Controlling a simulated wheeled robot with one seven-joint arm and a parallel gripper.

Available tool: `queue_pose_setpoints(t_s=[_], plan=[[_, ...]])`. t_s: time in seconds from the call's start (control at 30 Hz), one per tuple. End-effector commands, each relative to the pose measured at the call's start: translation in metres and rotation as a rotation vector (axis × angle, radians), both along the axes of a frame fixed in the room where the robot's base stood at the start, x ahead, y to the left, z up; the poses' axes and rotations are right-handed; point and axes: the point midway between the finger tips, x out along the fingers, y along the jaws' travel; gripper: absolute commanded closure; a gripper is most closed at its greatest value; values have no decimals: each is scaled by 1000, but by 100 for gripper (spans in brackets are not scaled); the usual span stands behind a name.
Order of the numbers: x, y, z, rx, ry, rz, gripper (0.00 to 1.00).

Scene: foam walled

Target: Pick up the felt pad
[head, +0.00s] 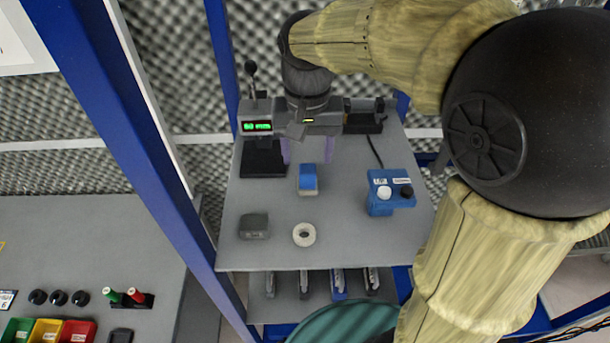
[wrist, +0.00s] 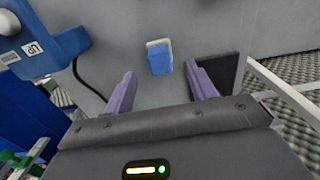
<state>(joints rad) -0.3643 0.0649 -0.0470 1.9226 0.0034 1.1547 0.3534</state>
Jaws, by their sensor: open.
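A small block with a blue top and a cream base, which looks like the felt pad (head: 308,180), lies on the grey table (head: 345,245). In the wrist view the pad (wrist: 159,58) shows just beyond and between the fingertips. My gripper (head: 307,158) has purple fingers spread apart, with nothing between them. It is behind the pad in the head view, and also shows in the wrist view (wrist: 160,78). I cannot tell the exact height of the fingertips above the table.
A white ring (head: 304,235) and a dark grey block (head: 254,226) lie in front of the pad. A blue control box (head: 390,192) with a cable is to the right. A black-based gauge stand (head: 263,160) is close to my gripper's left. Blue posts (head: 150,150) flank the table.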

Motion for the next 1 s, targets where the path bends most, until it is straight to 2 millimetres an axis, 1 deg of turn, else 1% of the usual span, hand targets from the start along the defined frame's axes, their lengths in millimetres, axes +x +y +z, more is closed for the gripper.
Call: queue_pose_setpoints(t_s=[0.1, 0.17, 0.47, 0.57, 0.67, 0.9, 1.0], plan=[[0, -1, -13, -1, 2, -3, 44], [0, -1, -16, 0, 0, -2, 44], [0, 1, -17, 0, 0, 4, 44], [0, 2, -21, -1, 2, 5, 44], [1, 2, -31, -2, 4, 5, 44], [3, 2, -64, -1, 3, 5, 44], [4, 2, -69, 0, 1, 4, 44]])
